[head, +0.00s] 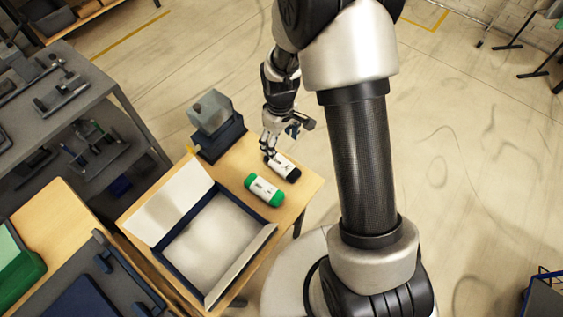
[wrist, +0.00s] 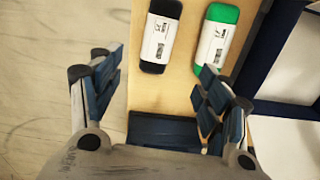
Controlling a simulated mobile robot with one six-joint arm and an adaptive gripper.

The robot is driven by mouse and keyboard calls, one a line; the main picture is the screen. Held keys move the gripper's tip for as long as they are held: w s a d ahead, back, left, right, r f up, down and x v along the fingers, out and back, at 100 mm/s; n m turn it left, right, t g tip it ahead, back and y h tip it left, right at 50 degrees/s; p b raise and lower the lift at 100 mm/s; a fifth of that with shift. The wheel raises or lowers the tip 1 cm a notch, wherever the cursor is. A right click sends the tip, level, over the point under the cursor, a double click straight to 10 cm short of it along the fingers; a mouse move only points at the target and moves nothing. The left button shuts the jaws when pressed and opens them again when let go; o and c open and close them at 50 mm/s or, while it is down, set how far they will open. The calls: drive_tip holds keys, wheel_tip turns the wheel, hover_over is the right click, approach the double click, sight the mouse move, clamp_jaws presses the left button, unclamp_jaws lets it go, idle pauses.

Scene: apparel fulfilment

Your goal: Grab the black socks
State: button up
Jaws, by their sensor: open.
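The black socks (head: 283,168) are a rolled bundle with black ends and a white printed label band, lying on the small wooden table near its far right edge. In the wrist view the black socks (wrist: 160,37) lie ahead of the fingers, a little left of the picture's middle. A green bundle of socks (head: 263,190) with the same white band lies beside them. It also shows in the wrist view (wrist: 216,42). My gripper (head: 268,152) is above the table at the far end of the black socks. In the wrist view my gripper (wrist: 158,90) is open, with nothing between its fingers.
An open box (head: 163,262) with a dark blue rim and white inside stands on the wooden table (head: 305,184), near the green bundle. A dark device with a grey block (head: 212,113) stands at the table's back corner. Grey shelving (head: 100,85) stands to the left.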

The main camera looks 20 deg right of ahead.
sight(282, 163)
wheel_tip(282, 163, down, 9)
drive_tip(key=shift+w+r+b, duration=0.1)
drive_tip(key=shift+r+b, duration=0.05)
drive_tip(key=shift+b, duration=1)
drive_tip(key=f, duration=0.1)
drive_tip(key=f+b, duration=0.1)
drive_tip(key=f, duration=0.1)
drive_tip(key=f+b, duration=0.1)
drive_tip(key=f, duration=0.1)
drive_tip(key=shift+s+d+f, duration=0.15)
drive_tip(key=shift+s+d, duration=0.05)
drive_tip(key=shift+d, duration=0.1)
drive_tip(key=shift+c, duration=0.4)
drive_tip(key=c, duration=1.1)
